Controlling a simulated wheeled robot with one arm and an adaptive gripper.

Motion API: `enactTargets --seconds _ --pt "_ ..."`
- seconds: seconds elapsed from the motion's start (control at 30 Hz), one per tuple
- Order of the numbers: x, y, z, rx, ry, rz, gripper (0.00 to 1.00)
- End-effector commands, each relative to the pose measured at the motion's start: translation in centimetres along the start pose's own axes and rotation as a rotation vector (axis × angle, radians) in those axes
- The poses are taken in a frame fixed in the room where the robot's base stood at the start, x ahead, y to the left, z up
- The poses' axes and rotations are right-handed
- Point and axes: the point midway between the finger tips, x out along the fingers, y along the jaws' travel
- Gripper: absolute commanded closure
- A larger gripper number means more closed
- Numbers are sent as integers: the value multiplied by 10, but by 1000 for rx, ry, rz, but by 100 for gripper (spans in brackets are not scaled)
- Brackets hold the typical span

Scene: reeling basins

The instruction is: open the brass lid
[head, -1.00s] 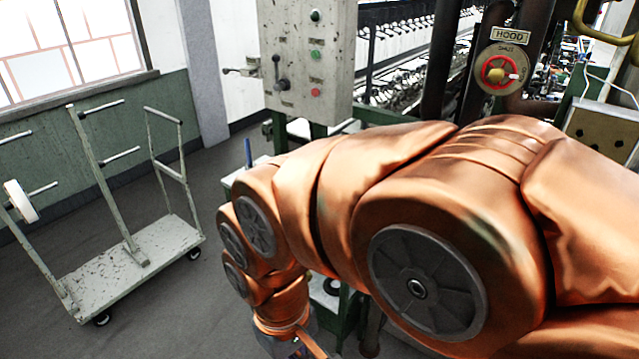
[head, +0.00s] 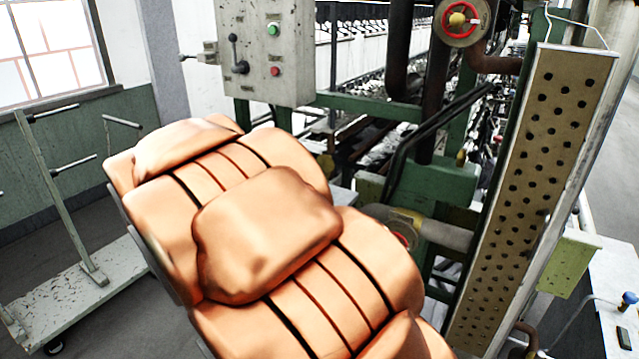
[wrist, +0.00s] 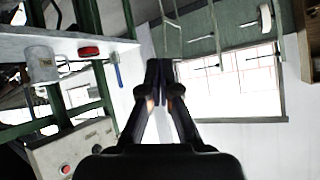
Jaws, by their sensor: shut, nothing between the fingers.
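No thing is plainly the brass lid in either view. A tall tan perforated panel (head: 540,190) in a pale frame stands tilted at the right of the head view; I cannot tell whether it is the lid. My gripper (wrist: 158,68) shows in the wrist view, its fingers together and empty, in free air. In the head view my copper-coloured arm fills the lower middle and hides the gripper and what lies behind it.
A grey control box (head: 268,50) with a lever and buttons stands behind my arm. A red valve wheel (head: 465,18) is on dark pipes. A rack trolley (head: 80,290) stands left. The wrist view shows a pale bench (wrist: 70,48) with a grey cup (wrist: 41,64).

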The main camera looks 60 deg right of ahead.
Motion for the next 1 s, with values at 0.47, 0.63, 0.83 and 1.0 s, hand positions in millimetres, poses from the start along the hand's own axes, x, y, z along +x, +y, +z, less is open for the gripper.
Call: enactTargets --seconds 0.47,0.63,0.83,1.0 --pt "59 226 -54 125 596 677 100" --pt "38 284 -45 123 712 919 100" --pt "19 314 -35 111 769 1072 100" --pt "15 322 -38 109 777 1097 100"
